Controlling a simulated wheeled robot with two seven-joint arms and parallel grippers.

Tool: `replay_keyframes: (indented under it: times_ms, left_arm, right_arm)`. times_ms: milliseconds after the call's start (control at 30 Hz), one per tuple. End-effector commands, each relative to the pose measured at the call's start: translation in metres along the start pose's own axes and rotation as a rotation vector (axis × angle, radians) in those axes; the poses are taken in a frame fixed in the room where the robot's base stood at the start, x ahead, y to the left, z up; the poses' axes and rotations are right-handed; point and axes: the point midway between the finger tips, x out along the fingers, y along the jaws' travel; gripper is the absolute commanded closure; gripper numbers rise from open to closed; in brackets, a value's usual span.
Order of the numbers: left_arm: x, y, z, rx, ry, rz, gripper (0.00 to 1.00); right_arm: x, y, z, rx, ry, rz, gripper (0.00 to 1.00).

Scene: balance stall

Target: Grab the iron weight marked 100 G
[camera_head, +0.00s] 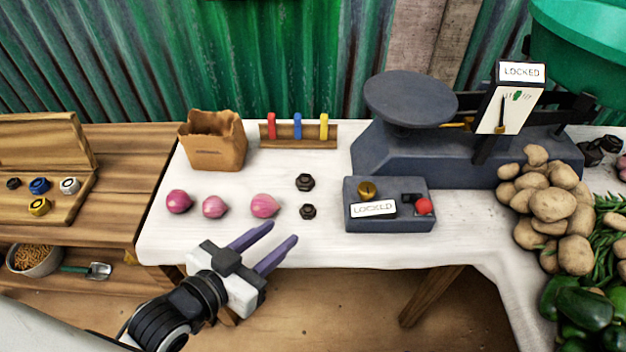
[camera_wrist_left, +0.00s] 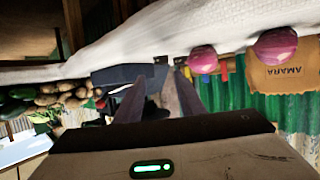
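Two dark hexagonal iron weights stand on the white cloth: a larger one (camera_head: 305,182) farther back and a smaller one (camera_head: 308,211) nearer the front. Their markings are too small to read, so I cannot tell which is 100 G. My left gripper (camera_head: 284,231) is open and empty, its purple-grey fingers spread over the table's front edge, short of the smaller weight. In the left wrist view the fingers (camera_wrist_left: 162,82) are apart, with small dark shapes, apparently the weights, beyond their tips. My right gripper is not in view.
Several pink onions (camera_head: 265,205) lie left of the weights. A grey box marked LOCKED (camera_head: 390,222) stands close on the right, below the scale (camera_head: 410,95). A paper bag (camera_head: 213,142) and a rack with coloured pieces (camera_head: 298,130) are behind. Potatoes (camera_head: 552,205) pile at right.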

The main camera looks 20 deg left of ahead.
Motion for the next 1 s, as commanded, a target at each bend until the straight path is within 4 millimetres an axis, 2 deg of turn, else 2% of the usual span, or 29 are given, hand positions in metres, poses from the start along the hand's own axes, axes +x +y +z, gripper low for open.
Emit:
replay_keyframes:
  times_ms: [233, 467, 733, 833, 1000]
  left_arm:
    - [0.034, -0.001, -0.002, 0.001, 0.008, -0.001, 0.65]
    - [0.053, -0.001, -0.002, 0.001, 0.006, -0.001, 0.65]
    - [0.092, -0.004, -0.001, 0.0, 0.006, -0.001, 0.65]
    - [0.099, -0.003, -0.001, 0.001, 0.005, 0.0, 0.65]
    - [0.101, -0.003, -0.001, 0.002, 0.004, 0.0, 0.65]
  right_arm:
    - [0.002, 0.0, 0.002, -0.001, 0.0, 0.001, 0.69]
    - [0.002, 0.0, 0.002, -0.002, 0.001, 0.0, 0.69]
    - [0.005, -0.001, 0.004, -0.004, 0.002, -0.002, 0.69]
    - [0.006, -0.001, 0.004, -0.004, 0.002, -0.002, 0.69]
    - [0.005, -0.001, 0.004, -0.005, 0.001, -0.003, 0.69]
